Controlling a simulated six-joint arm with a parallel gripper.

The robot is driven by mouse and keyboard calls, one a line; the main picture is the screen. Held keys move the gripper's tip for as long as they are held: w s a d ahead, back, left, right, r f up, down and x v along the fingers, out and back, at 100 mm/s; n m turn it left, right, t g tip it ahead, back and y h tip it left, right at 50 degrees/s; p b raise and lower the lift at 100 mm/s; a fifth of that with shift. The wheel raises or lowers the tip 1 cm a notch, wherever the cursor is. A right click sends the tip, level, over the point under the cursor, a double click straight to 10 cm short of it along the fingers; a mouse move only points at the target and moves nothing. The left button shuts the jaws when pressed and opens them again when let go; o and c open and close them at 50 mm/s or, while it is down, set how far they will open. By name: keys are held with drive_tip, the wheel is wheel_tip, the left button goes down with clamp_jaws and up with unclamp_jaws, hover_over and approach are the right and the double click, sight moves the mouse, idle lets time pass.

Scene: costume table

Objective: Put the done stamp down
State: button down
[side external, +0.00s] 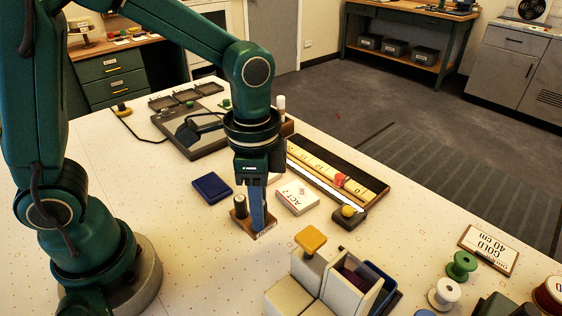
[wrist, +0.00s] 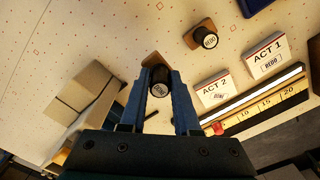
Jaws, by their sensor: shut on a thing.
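My gripper (side external: 262,218) points down and is shut on the done stamp (wrist: 160,90), whose dark round handle is between the blue fingers in the wrist view. The stamp's wooden base (side external: 265,233) shows under the fingertips, at or very near the table top; I cannot tell whether it touches. The redo stamp (side external: 240,204), black-handled on a wooden base, stands close beside it and also shows in the wrist view (wrist: 205,38). The ACT 1 card (wrist: 268,58) bears a REDO mark.
A blue pad (side external: 211,187) lies left of the stamps. A ruler board (side external: 318,166) with a red marker (side external: 341,180) lies behind the cards. A yellow-knobbed block (side external: 349,212), grey boxes (side external: 290,297) and spools (side external: 461,265) stand to the right. The front-left table is clear.

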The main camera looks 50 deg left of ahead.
drive_tip(key=shift+d+f, duration=0.55)
drive_tip(key=shift+d, duration=0.3)
drive_tip(key=shift+w+f, duration=0.1)
drive_tip(key=shift+f, duration=1.95)
drive_tip(key=shift+f, duration=0.15)
drive_tip(key=c, duration=0.6)
unclamp_jaws()
drive_tip(key=shift+c, duration=0.2)
wheel_tip(320, 180, up, 11)
drive_tip(key=s+a+r+n+t, duration=0.2)
drive_tip(key=s+a+n+t, duration=0.3)
drive_tip(key=n, duration=0.4)
drive_tip(key=s+a, duration=0.1)
drive_tip(key=a, duration=0.1)
drive_tip(key=shift+s+a+r+t, duration=0.2)
drive_tip(key=shift+s+a+t, duration=0.1)
drive_tip(key=shift+s+a, duration=0.1)
